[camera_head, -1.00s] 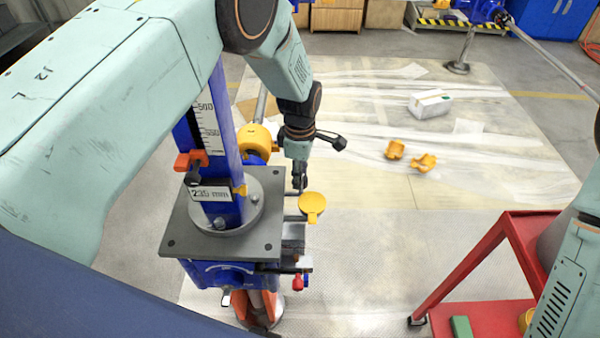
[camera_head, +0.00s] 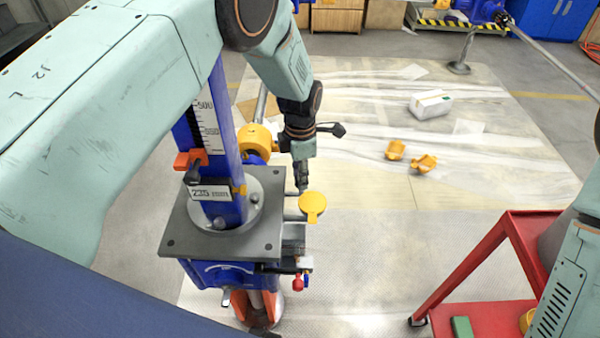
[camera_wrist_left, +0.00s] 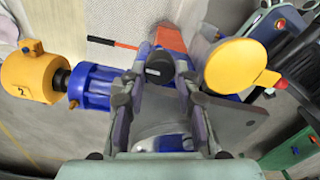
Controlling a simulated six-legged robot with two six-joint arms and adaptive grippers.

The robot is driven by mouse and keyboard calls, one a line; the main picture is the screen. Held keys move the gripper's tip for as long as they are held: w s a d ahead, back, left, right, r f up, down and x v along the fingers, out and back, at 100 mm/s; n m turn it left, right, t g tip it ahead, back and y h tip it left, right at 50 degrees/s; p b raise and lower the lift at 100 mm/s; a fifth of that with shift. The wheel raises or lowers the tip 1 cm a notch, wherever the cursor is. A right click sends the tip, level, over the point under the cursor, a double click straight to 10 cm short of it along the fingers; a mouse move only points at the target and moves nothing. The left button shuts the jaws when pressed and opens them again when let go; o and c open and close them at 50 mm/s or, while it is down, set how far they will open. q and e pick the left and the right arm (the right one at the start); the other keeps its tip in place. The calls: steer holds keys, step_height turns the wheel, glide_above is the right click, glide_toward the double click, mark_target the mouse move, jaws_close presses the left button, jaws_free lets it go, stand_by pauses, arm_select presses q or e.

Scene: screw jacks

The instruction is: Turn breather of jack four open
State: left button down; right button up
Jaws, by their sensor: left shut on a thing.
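The jack in front of me has a blue column with a scale, a grey top plate (camera_head: 180,232) and a 235 mm tag (camera_head: 209,192). My left gripper (camera_head: 301,188) points down at the plate's right side, just behind a round yellow cap (camera_head: 312,203). In the left wrist view its fingers (camera_wrist_left: 158,82) are shut around a small dark round knob (camera_wrist_left: 159,67), which looks like the breather. The fingers hide its sides, and its turn angle cannot be read. The yellow cap (camera_wrist_left: 235,65) is close beside the right finger. My right gripper is out of view.
A yellow handwheel-like cylinder (camera_wrist_left: 30,77) on a blue housing (camera_wrist_left: 92,87) sits left of the fingers. A red cart (camera_head: 490,318) stands at the right. Yellow parts (camera_head: 423,163) and a white box (camera_head: 430,104) lie on the floor sheet behind.

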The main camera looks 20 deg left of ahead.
arm_select(q)
steer(key=shift+s+f, duration=0.1)
steer(key=c, duration=1)
jaws_free()
steer(key=shift+r, duration=0.2)
step_height(320, 180, up, 12)
steer(key=shift+f, duration=0.1)
